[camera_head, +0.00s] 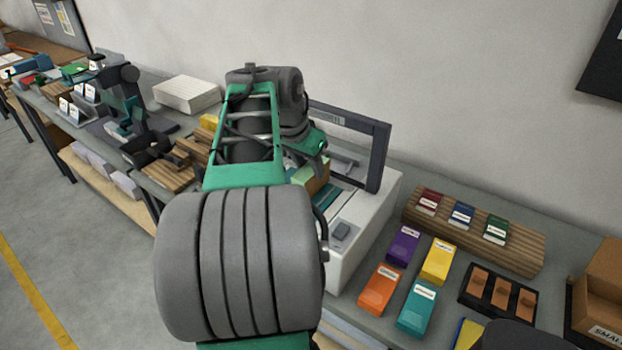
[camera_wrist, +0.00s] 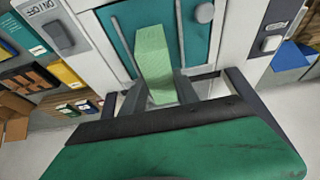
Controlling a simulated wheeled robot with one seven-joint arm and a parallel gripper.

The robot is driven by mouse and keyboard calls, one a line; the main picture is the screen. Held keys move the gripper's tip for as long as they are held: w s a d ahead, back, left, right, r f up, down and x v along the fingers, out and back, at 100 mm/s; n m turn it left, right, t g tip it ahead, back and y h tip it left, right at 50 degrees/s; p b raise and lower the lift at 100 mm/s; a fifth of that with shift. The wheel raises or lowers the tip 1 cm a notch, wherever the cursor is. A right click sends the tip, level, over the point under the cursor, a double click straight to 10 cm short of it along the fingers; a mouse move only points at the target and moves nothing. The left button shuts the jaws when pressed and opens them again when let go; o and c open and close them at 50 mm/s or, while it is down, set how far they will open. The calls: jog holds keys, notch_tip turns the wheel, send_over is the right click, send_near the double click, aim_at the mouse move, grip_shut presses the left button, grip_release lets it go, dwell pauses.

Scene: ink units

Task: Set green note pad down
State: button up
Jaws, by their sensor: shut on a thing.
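The green note pad (camera_wrist: 153,55) is a light green block that shows in the middle of the wrist view. My gripper (camera_wrist: 158,92) is shut on its near end. In the head view the pad (camera_head: 309,171) shows partly, under my gripper (camera_head: 314,155), and my arm hides the rest. The pad is over the teal bed (camera_wrist: 118,33) of a white machine (camera_head: 365,232) with a dark upright frame (camera_head: 378,157). I cannot tell whether the pad touches the bed.
An on/off switch (camera_head: 341,232) sits on the machine's front. To its right are purple (camera_head: 403,246), yellow (camera_head: 438,261), orange (camera_head: 381,290) and teal (camera_head: 416,308) boxes, a wooden rack (camera_head: 520,252), a black tray (camera_head: 468,297) and a cardboard box (camera_head: 603,285). The bench's left is crowded.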

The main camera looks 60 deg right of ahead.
grip_shut()
dwell(0.5)
